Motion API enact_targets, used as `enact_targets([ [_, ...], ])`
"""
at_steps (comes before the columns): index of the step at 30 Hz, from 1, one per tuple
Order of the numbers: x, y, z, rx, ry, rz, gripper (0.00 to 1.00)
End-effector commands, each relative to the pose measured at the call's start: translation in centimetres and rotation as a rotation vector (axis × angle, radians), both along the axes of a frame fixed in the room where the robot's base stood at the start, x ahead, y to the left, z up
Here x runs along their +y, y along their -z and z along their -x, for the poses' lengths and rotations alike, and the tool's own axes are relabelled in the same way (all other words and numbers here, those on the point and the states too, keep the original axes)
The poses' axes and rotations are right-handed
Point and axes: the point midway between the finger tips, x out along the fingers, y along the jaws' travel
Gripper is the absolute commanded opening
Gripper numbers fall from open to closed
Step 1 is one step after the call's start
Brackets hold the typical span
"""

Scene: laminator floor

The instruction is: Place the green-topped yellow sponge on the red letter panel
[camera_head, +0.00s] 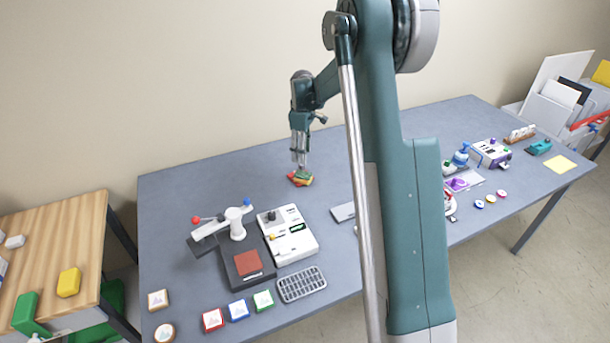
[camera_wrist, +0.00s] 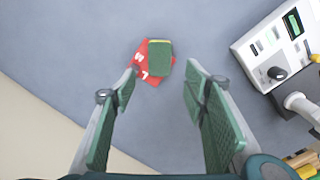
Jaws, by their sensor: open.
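The green-topped sponge (camera_wrist: 161,58) lies on the red letter panel (camera_wrist: 140,66) in the wrist view, with a thin yellow edge showing. It covers the right part of the panel; red and white characters show at the left and below. In the head view the sponge (camera_head: 301,176) and panel are a small green, yellow and red cluster on the grey table. My gripper (camera_head: 301,163) is just above them, pointing down. In the wrist view my gripper (camera_wrist: 159,78) is open, its two fingers apart and empty, with the sponge visible beyond the gap between the tips.
A white control box (camera_head: 290,237) and a press-like device (camera_head: 237,222) stand in front of the sponge. A grey rack (camera_head: 302,284) and small picture tiles (camera_head: 238,310) lie near the front edge. The table around the sponge is mostly clear.

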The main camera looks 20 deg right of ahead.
Motion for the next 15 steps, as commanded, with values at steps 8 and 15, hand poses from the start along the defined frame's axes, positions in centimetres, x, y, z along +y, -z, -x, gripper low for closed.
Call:
enact_targets([
  [8,1.2,-2.6,1.5,-0.024,0.03,0.004,0.44],
  [15,3.2,-6.7,4.1,-0.069,0.086,0.011,0.44],
])
